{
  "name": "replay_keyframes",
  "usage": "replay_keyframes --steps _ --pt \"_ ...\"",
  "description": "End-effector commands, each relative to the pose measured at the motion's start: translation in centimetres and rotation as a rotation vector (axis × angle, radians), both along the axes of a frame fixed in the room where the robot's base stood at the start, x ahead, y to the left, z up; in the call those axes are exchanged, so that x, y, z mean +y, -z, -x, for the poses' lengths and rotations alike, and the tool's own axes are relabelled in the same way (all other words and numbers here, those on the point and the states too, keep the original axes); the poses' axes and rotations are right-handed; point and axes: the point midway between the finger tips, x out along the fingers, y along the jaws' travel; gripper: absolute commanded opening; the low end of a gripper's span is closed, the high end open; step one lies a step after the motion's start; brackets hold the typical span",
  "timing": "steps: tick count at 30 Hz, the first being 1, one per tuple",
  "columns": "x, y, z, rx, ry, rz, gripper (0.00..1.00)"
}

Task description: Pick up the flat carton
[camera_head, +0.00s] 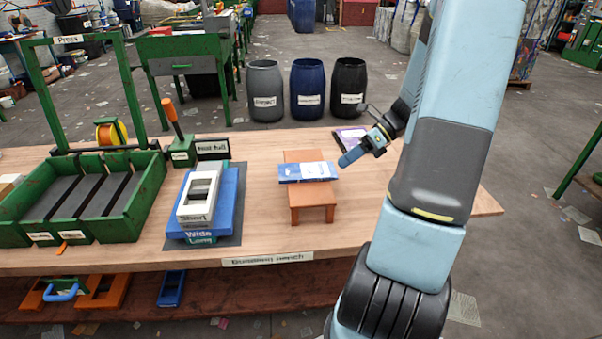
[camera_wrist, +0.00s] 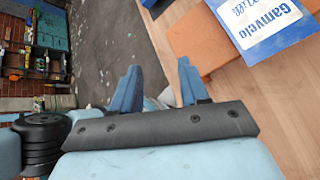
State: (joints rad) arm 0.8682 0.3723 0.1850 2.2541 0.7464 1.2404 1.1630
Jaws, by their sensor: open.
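A flat blue-and-white carton (camera_head: 307,172) lies across the top of a small orange stand (camera_head: 313,198) on the bench. In the wrist view the carton (camera_wrist: 268,40), with blue lettering on white, shows at the upper right, cut off by the picture edge. The orange stand (camera_wrist: 188,42) shows beside and under it. My gripper (camera_head: 350,157) is to the right of the carton in the head view, apart from it. The wrist view shows its two blue fingers (camera_wrist: 157,88) spread with nothing held between them.
A purple-and-white item (camera_head: 350,136) lies behind my gripper. Stacked frames (camera_head: 200,205) marked "Wide" and "Long" stand left of the orange stand. A green divided tray (camera_head: 148,190) and an orange-handled lever (camera_head: 172,115) are farther left. Bare bench (camera_head: 265,225) lies around the stand.

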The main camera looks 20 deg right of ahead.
Motion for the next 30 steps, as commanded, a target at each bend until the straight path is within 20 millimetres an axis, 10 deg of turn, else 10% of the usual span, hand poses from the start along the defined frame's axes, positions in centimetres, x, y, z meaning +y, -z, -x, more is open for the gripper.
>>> replay_keyframes --steps 18,30 --pt "-12.0 10.9 -0.4 0.497 0.711 -0.738 0.45" --pt "-13.4 13.0 -0.7 0.581 0.815 -0.912 0.45"
